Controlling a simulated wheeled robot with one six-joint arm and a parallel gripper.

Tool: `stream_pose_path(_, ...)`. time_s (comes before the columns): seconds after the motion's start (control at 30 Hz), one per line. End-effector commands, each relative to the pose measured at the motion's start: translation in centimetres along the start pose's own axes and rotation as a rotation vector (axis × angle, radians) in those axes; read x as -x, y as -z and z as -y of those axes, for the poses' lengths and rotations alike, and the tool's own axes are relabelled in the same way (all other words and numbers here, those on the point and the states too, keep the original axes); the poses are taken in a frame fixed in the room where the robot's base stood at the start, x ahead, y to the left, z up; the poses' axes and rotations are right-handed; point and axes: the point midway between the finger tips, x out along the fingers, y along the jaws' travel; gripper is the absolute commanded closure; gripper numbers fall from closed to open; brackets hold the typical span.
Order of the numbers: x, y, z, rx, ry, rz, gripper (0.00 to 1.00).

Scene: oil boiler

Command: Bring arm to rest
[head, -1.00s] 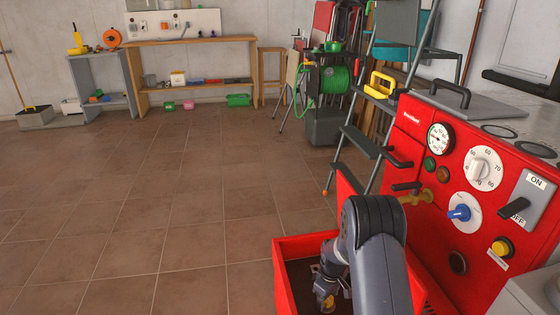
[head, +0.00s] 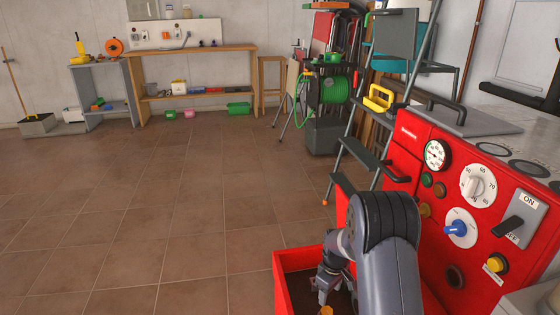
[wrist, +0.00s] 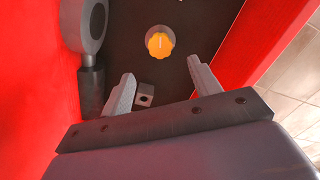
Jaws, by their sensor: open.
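My grey arm (head: 388,245) reaches down in front of the red boiler (head: 405,145) in the head view. My gripper (wrist: 161,75) is open and empty, with its two fingers spread, inside a red-walled, dark-floored compartment. An orange knob (wrist: 160,43) on a round base lies beyond the fingertips, apart from them. A grey round part with a stem (wrist: 88,40) is to the left of the fingers. In the head view my gripper is low inside the open red box (head: 285,275), and its fingertips are partly hidden.
The boiler front carries a gauge (head: 435,155), a white dial (head: 478,185), a blue knob (head: 457,228) and an ON/OFF switch (head: 508,226). A stepladder (head: 360,150) stands behind. The tiled floor (head: 150,210) to the left is clear.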

Motion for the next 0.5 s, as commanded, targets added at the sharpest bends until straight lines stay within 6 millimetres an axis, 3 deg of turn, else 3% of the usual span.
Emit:
stream_pose_path(0.03,-2.0,-0.1,0.1,0.000,0.005,0.005,0.41)
stream_pose_path(0.4,-9.4,-0.1,0.1,0.000,0.003,0.003,0.41)
stream_pose_path(0.5,-9.5,0.0,0.0,-0.050,0.001,0.000,0.41)
